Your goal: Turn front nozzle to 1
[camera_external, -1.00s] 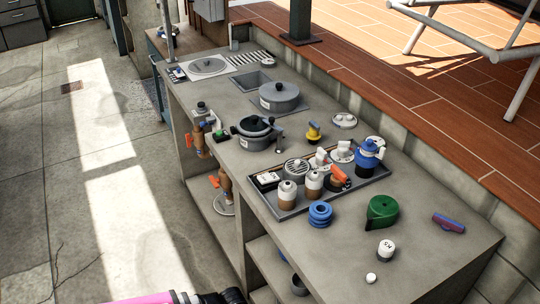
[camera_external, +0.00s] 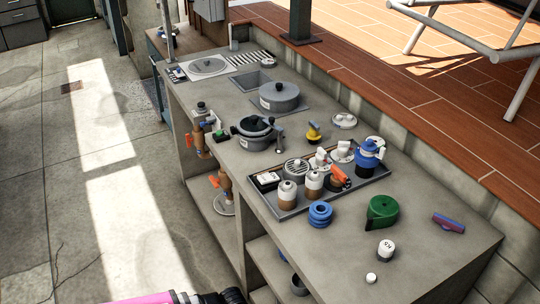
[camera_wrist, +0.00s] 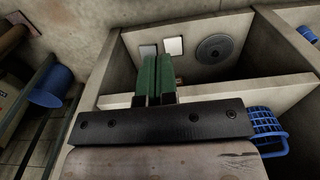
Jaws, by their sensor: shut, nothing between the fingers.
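My gripper (camera_wrist: 159,80) shows in the wrist view, its two green fingers side by side and shut, with nothing between them. In the external view only a pink and black part of my arm shows at the bottom edge; the fingers are out of that picture. White nozzle-like fittings (camera_external: 343,151) stand at the back of the tray (camera_external: 288,213) on the counter. I cannot tell which part is the front nozzle, and no number 1 can be read. In the wrist view no nozzle can be made out; the fingers point toward an open compartment (camera_wrist: 214,75).
The wrist view shows a round grey grate (camera_wrist: 214,48), two pale plates (camera_wrist: 173,46) and a blue basket (camera_wrist: 268,128). Floor left of the counter is clear.

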